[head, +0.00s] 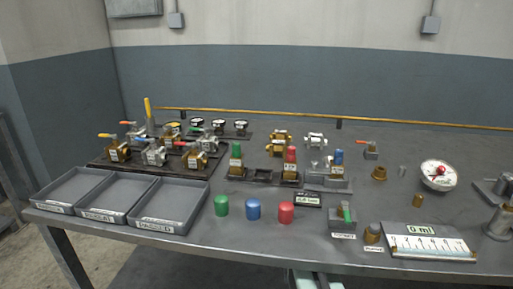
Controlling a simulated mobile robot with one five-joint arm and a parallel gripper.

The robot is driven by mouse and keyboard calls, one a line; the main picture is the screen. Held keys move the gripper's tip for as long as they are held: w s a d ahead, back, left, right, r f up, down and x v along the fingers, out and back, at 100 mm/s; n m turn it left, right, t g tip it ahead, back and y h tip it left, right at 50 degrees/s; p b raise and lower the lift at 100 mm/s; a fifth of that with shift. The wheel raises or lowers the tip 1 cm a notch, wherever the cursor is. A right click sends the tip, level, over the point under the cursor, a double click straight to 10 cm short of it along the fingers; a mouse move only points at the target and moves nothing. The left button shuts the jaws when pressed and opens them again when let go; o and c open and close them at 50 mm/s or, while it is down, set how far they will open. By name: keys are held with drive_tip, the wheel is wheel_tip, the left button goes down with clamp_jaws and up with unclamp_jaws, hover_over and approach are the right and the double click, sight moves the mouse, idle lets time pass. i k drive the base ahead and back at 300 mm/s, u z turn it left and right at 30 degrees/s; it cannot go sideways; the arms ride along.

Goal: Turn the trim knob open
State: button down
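No part is clearly readable as the trim knob at this size. A readout panel showing "0 ml" (433,240) lies just right of these. My gripper is not in view.
Three grey trays (172,226) fill the bench's left front. Green (221,205), blue (253,209) and red (286,212) caps stand at the front middle. Several valves with levers (154,153) stand on a dark board behind the trays. Grey metal fixtures (500,222) stand at the right edge.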

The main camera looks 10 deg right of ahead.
sight(418, 201)
drive_tip(key=k, duration=1.4)
